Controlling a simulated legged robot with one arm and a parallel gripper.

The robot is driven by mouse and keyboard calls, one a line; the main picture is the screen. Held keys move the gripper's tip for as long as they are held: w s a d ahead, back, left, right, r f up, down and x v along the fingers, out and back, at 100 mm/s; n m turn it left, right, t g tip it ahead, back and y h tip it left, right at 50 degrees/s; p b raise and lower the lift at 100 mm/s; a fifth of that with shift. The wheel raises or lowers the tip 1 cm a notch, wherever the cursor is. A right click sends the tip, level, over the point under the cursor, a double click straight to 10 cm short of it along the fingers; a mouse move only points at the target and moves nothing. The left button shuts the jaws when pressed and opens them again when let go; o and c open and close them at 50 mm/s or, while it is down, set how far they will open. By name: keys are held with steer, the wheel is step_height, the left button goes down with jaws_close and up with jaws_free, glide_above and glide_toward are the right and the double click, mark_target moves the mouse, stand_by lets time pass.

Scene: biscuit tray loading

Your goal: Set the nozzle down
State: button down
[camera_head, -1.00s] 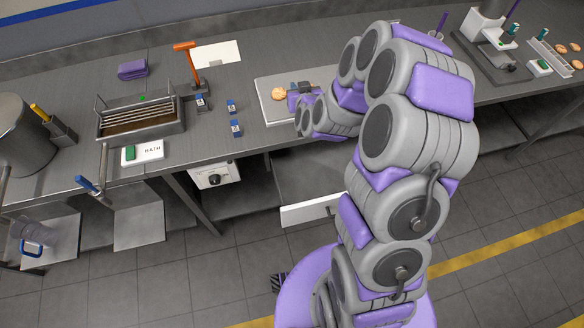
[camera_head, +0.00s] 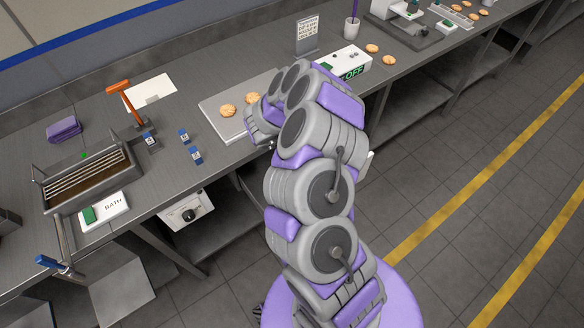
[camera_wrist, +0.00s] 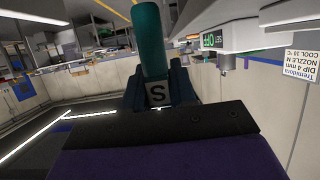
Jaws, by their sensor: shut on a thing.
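In the wrist view the nozzle (camera_wrist: 151,40) is a teal tube rising from a dark block with a white label marked "S". My gripper (camera_wrist: 160,92) is shut on it, and the nozzle stands out beyond the fingers. In the head view my arm hides the gripper tips and the nozzle. My wrist is at the right side of a pale tray (camera_head: 213,109). I cannot tell the nozzle's height above the bench or whether it touches anything.
Two biscuits (camera_head: 228,111) lie on the tray. A white box reading OFF (camera_head: 345,57) and a printed sign (camera_head: 307,34) stand beyond my arm. Small blue blocks (camera_head: 196,155), an orange-handled tool (camera_head: 125,98) and a wire-racked bath (camera_head: 85,180) are left.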

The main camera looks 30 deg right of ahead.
steer(key=f, duration=0.1)
steer(key=a+f, duration=0.1)
steer(key=f+b, duration=0.1)
steer(key=f, duration=0.1)
steer(key=shift+s+a, duration=0.25)
steer(key=shift+s, duration=0.15)
steer(key=d+f+b, duration=0.1)
steer(key=f, duration=0.4)
steer(key=f+b, duration=0.1)
steer(key=f, duration=0.3)
steer(key=d+f+b, duration=0.1)
steer(key=f+b, duration=0.1)
steer(key=f, duration=0.3)
steer(key=shift+d+f, duration=0.3)
steer(key=shift+a+r, duration=0.1)
steer(key=shift+a, duration=0.65)
steer(key=c, duration=1.2)
jaws_free()
steer(key=o, duration=0.3)
steer(key=shift+d+f, duration=0.2)
steer(key=shift+d, duration=0.4)
